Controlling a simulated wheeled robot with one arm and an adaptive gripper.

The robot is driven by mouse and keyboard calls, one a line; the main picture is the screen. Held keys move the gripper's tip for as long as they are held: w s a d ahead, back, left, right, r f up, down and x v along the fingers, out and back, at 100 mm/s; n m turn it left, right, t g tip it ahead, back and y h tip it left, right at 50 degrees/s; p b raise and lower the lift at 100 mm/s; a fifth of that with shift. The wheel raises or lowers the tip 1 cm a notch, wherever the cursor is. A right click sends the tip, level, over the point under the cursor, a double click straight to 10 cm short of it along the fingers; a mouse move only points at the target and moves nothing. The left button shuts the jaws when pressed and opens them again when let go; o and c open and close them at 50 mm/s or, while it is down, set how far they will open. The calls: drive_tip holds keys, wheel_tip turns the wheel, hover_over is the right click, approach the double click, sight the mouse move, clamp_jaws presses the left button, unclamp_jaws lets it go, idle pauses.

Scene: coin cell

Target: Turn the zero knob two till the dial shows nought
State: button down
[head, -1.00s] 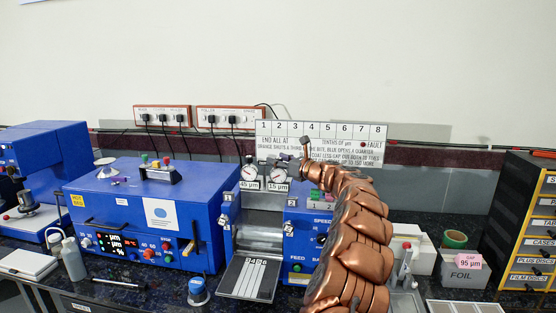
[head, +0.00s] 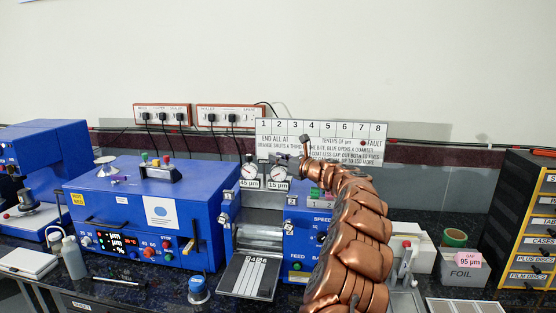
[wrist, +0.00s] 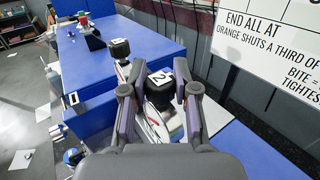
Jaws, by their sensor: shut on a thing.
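Zero knob two is a black knob with a white "2" label (wrist: 158,86), in the middle of the wrist view. My gripper (wrist: 160,92) has a finger on each side of it and is shut on it. The gripper also shows in the head view (head: 296,163), beside the right dial (head: 279,173), which stands above a "15 µm" label. The dial's needle is too small to read in the head view.
Another black knob (wrist: 120,48) stands just left of the held one, over the left dial (head: 248,171) marked "45 µm". A white sign board (head: 320,143) hangs close behind. The blue oven-like box (head: 150,215) fills the left, and my arm covers part of the bench.

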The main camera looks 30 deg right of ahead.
drive_tip(key=shift+a+m+h+b, duration=0.1)
drive_tip(key=shift+m+h+b, duration=0.3)
drive_tip(key=shift+h+b, duration=0.3)
drive_tip(key=shift+f+m+t+h+b, duration=0.15)
drive_tip(key=shift+m+t+h+b, duration=0.15)
drive_tip(key=shift+m+h+b, duration=0.35)
drive_tip(key=m+h+b, duration=0.3)
drive_tip(key=h+b, duration=0.2)
drive_tip(key=b, duration=0.1)
drive_tip(key=shift+f, duration=0.1)
drive_tip(key=m+g+h+b, duration=0.1)
drive_tip(key=m+h+b, duration=0.1)
drive_tip(key=h+b, duration=0.1)
drive_tip(key=shift+h, duration=0.35)
drive_tip(key=shift+r+m+g+h+b, duration=0.25)
drive_tip(key=shift+m+g+h+b, duration=0.25)
drive_tip(key=shift+m+h+b, duration=0.25)
drive_tip(key=shift+r+h, duration=0.15)
drive_tip(key=shift+h, duration=0.2)
drive_tip(key=c, duration=0.8)
unclamp_jaws()
drive_tip(key=shift+c, duration=0.2)
